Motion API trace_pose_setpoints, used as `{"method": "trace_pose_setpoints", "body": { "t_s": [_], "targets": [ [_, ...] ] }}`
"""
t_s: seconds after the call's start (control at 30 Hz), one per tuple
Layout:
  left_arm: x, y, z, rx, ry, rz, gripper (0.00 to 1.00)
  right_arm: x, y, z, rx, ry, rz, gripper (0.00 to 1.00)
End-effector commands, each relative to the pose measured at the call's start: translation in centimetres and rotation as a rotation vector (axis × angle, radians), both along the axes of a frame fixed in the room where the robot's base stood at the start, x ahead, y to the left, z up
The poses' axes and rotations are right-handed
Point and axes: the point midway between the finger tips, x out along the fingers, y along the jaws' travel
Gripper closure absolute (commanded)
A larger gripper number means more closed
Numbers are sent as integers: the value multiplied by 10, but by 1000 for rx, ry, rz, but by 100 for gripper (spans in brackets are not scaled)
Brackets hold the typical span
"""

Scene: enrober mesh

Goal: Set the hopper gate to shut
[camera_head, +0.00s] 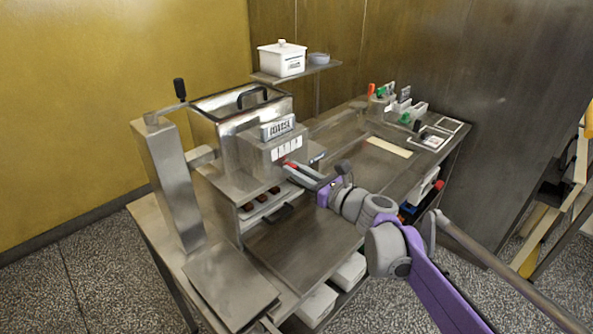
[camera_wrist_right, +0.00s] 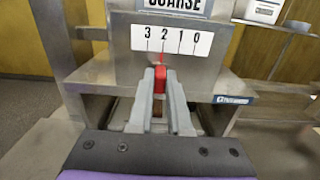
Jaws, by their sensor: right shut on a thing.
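The enrober machine (camera_head: 225,145) stands on a metal table and has a white scale plate marked 3 2 1 0, seen in the right wrist view (camera_wrist_right: 172,41), under a COARSE label. A red gate knob (camera_wrist_right: 160,77) sits just below the plate, its thin red pointer by the 2. My right gripper (camera_wrist_right: 160,75) is shut on the knob, with one grey finger on each side. In the head view my right gripper (camera_head: 291,166) reaches the machine front from the right, where the fingers hide most of the knob. My left gripper is not in view.
A tray of dark pieces (camera_head: 262,207) lies in the opening below the gate. A black-handled crank (camera_head: 179,89) stands at the left. A white lidded box (camera_head: 282,60) sits on a raised shelf. The table in front of the machine is clear.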

Motion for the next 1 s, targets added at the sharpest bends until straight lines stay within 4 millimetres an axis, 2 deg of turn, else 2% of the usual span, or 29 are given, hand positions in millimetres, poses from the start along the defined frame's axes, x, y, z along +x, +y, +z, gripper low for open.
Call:
{"method": "trace_pose_setpoints", "body": {
  "t_s": [0.77,1.0],
  "targets": [
    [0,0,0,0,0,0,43,0,-1,0,0,0,-1,100],
    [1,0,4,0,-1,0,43,23,-22,1,0,0,-4,100]
  ]
}}
